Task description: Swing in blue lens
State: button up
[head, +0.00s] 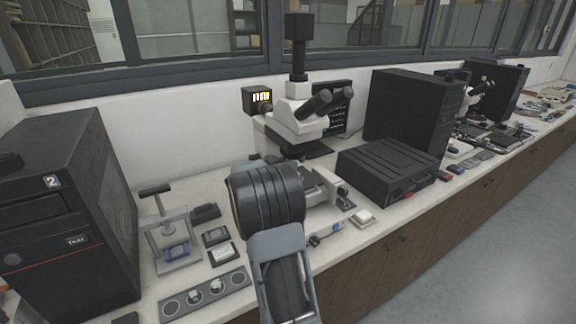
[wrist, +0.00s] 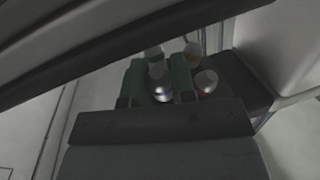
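The microscope (head: 297,112) stands against the wall in the head view; my arm hides its lens turret there. In the wrist view several lenses hang close together. A silvery lens with a bluish-violet band (wrist: 161,92) sits between the two dark green fingers of my gripper (wrist: 160,82). The fingers are apart, one on each side of it; I cannot tell whether they touch it. A lens with a red band (wrist: 206,84) is just right of the right finger. A lens with a yellowish band (wrist: 192,50) and a pale lens (wrist: 153,52) are behind.
A black box (head: 385,170) lies right of the microscope, with a tall black tower (head: 412,112) behind it. A small press (head: 173,240) and a black case (head: 70,210) stand at left. In the wrist view, pale and dark microscope parts crowd the fingers.

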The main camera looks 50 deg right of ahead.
jog(key=shift+c, duration=0.7)
jog(key=n+t+b, duration=0.2)
jog(key=t, duration=0.1)
jog(key=s+n+t+b, duration=0.1)
jog(key=shift+d+f+h+b, duration=0.3)
jog(key=shift+f+h, duration=0.1)
grip_shut()
grip_release()
jog(key=t+b, duration=0.1)
jog(key=n+t+b, duration=0.2)
jog(key=t, duration=0.1)
jog(key=shift+s+d+b, duration=0.2)
jog(key=shift+d+b, duration=0.05)
jog(key=shift+b, duration=0.05)
jog(key=shift+d+n+t+b, duration=0.1)
jog(key=shift+n+t+b, duration=0.4)
jog(key=shift+n, duration=0.1)
jog(key=shift+r+t, duration=0.15)
jog(key=shift+t, duration=0.15)
jog(key=o, duration=0.6)
jog(key=shift+o, duration=0.2)
